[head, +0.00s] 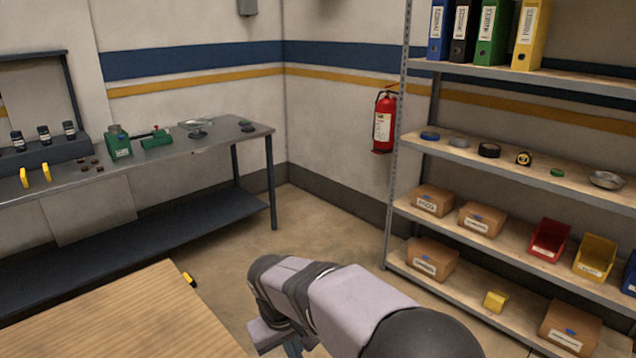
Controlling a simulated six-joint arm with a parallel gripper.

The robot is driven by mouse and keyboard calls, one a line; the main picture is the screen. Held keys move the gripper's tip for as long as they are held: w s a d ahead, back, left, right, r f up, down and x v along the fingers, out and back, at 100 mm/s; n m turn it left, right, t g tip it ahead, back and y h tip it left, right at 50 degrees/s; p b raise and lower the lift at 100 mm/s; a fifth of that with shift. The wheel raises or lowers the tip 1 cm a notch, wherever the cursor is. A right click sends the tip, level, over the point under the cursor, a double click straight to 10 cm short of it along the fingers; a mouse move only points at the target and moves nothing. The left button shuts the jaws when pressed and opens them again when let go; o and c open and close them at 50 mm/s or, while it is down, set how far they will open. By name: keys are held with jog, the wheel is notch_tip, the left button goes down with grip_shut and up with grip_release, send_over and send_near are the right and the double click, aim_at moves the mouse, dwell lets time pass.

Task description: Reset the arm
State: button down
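My arm reaches in from the bottom edge of the head view, right of the wooden tabletop (120,320). Its grey links run up and left to a dark-banded joint, then bend down toward the bottom edge. A small part of the wrist shows below that joint. My gripper's fingers are not in view, so whether they hold anything is hidden. No vertical washer can be made out in this view.
A metal workbench (215,150) with bottles, green tools and yellow items stands at the left. A shelf rack (470,165) with binders, boxes and bins stands at the right. A fire extinguisher (384,122) hangs between them. A small yellow-black item (189,280) lies at the tabletop's edge.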

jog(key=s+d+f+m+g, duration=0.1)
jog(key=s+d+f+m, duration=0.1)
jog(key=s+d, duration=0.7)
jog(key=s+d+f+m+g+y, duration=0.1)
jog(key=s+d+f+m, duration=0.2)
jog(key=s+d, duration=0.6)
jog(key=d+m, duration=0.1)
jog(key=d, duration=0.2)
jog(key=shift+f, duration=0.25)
